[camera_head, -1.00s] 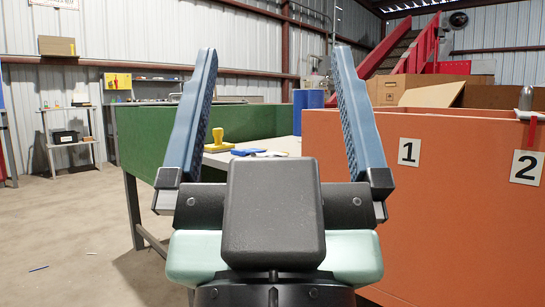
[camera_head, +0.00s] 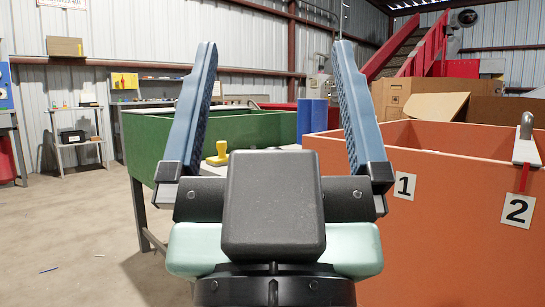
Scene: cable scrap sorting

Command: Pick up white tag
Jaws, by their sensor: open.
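My gripper (camera_head: 274,45) is open and empty, its two blue ribbed fingers pointing up and spread wide apart. Two white tags are on the orange bin's front at the right: one marked 1 (camera_head: 404,186) and one marked 2 (camera_head: 518,210), below a red strip (camera_head: 525,177). I cannot tell whether either is the white tag named in the task, and no loose white tag is clearly visible. Both lie to the right of my gripper, apart from it. My gripper's dark body hides much of the worktable behind it.
The orange bin (camera_head: 450,245) fills the right side. Blue cylinders (camera_head: 312,117) and cardboard boxes (camera_head: 425,98) stand behind. The floor (camera_head: 60,235) at left is mostly clear.

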